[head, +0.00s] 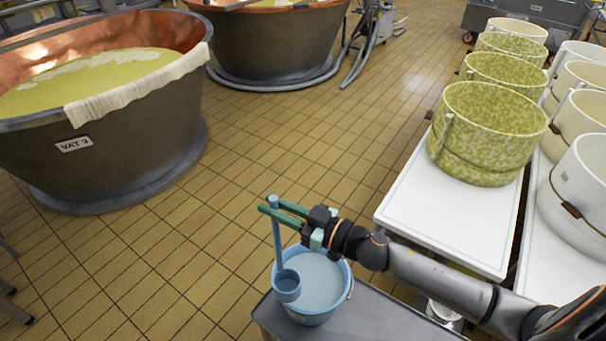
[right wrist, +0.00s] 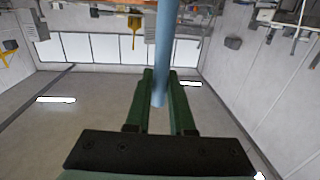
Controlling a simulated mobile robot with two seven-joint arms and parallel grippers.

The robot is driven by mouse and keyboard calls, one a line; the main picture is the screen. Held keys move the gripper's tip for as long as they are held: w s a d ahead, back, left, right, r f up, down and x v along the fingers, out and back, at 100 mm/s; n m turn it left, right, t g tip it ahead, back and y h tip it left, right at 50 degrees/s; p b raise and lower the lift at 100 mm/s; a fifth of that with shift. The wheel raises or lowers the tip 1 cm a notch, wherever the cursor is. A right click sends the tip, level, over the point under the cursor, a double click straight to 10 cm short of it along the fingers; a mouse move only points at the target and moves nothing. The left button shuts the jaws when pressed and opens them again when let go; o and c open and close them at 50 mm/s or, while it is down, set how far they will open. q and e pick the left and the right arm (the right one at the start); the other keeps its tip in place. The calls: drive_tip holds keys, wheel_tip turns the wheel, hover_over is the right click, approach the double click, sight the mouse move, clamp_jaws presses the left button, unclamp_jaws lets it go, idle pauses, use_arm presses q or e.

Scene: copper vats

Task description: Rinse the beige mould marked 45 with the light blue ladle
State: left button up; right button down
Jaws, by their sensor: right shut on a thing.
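My right gripper (head: 270,207) is shut on the upper handle of the light blue ladle (head: 287,286). The ladle hangs upright, its cup over the left side of a light blue bucket (head: 338,300) of cloudy water. I cannot tell whether the cup touches the water. In the right wrist view the ladle's handle (right wrist: 164,45) passes between the green fingers (right wrist: 161,75). Cream or beige moulds (head: 581,118) stand in the right row, and one (head: 518,30) at the far end of the left row. No number is readable on any. My left gripper is not in view.
The bucket stands on a grey surface (head: 385,322). Several green-speckled moulds (head: 487,125) stand on a white table (head: 440,225). Another white table (head: 545,265) holds the right row. Copper vats (head: 150,150) stand left and behind. The tiled floor between is clear.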

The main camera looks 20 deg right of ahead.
drive_tip(key=shift+w+d+n+g+y, duration=0.4)
drive_tip(key=shift+w+d+n+y, duration=0.05)
drive_tip(key=shift+n+y, duration=0.05)
drive_tip(key=w+d+r+n+g+y+p, duration=0.2)
drive_tip(key=d+n+g+y, duration=0.15)
drive_tip(key=d, duration=0.25)
use_arm(q)
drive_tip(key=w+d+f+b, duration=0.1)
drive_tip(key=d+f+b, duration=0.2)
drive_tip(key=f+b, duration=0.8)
drive_tip(key=b, duration=0.5)
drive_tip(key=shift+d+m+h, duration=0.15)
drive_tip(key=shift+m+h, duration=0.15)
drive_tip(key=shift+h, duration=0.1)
use_arm(e)
wheel_tip(320, 180, down, 20)
drive_tip(key=g, duration=0.1)
drive_tip(key=shift+s+d+r, duration=0.25)
drive_tip(key=shift+d, duration=0.05)
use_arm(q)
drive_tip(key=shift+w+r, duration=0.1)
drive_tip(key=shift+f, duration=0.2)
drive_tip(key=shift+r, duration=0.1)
use_arm(e)
drive_tip(key=shift+r, duration=0.1)
